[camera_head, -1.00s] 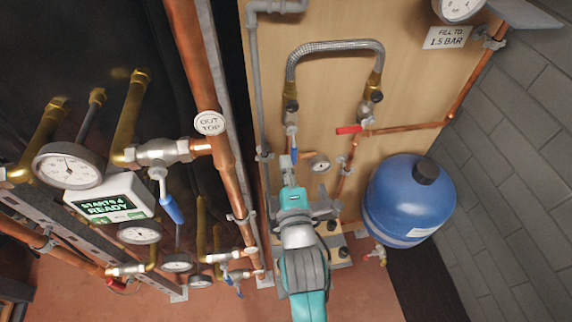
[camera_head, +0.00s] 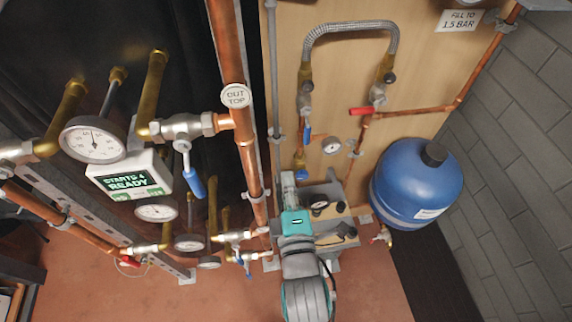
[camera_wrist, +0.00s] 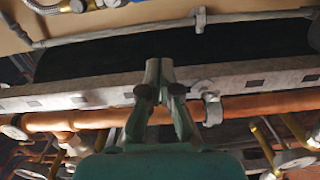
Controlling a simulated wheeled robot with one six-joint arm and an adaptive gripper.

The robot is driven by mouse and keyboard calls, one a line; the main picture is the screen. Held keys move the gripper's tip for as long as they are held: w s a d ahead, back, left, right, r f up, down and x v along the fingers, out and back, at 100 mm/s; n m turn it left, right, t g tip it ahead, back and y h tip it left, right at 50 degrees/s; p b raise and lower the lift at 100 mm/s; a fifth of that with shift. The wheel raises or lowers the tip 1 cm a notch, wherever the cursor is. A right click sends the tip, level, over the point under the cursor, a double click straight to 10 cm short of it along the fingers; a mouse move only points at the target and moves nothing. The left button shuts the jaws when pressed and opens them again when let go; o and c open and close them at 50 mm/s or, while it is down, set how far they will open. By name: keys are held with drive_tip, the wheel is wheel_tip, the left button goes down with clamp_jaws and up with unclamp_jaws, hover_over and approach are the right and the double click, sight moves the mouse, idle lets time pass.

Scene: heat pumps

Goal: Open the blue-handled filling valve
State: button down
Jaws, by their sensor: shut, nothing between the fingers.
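The filling valve (camera_head: 305,101) sits on the wooden board under the left end of a braided hose (camera_head: 350,28). Its blue handle (camera_head: 307,131) hangs down, roughly in line with the pipe. A red-handled valve (camera_head: 376,98) is at the hose's right end, with its red handle (camera_head: 362,111) pointing left. My gripper (camera_head: 288,176) is shut and empty, below the blue handle and apart from it in the picture. In the wrist view my gripper (camera_wrist: 159,64) points at a metal rail (camera_wrist: 230,75) and a copper pipe (camera_wrist: 255,106). Blue parts show at that view's top edge.
A thick copper pipe (camera_head: 237,85) and steel upright stand left of the board. Another blue-handled valve (camera_head: 186,130) and several gauges are further left. A blue tank (camera_head: 415,190) stands right, near the brick wall (camera_head: 510,150).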

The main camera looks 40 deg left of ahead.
drive_tip(key=shift+v, duration=0.9)
drive_tip(key=s+d+f+m+t+h, duration=0.1)
drive_tip(key=s+d+f+m+h, duration=0.2)
drive_tip(key=d, duration=0.5)
drive_tip(key=d+f+m+h, duration=0.1)
drive_tip(key=d+f+m, duration=0.35)
drive_tip(key=d, duration=0.35)
drive_tip(key=s+d+f+m+t+h, duration=0.1)
drive_tip(key=s+d+f+m+h, duration=0.15)
drive_tip(key=d+m, duration=0.45)
drive_tip(key=s+d+m+h, duration=0.6)
drive_tip(key=s+d+m, duration=0.5)
drive_tip(key=s+d, duration=0.4)
drive_tip(key=shift+s+d+r+m, duration=0.25)
drive_tip(key=shift+s+m, duration=0.1)
drive_tip(key=shift+s, duration=0.5)
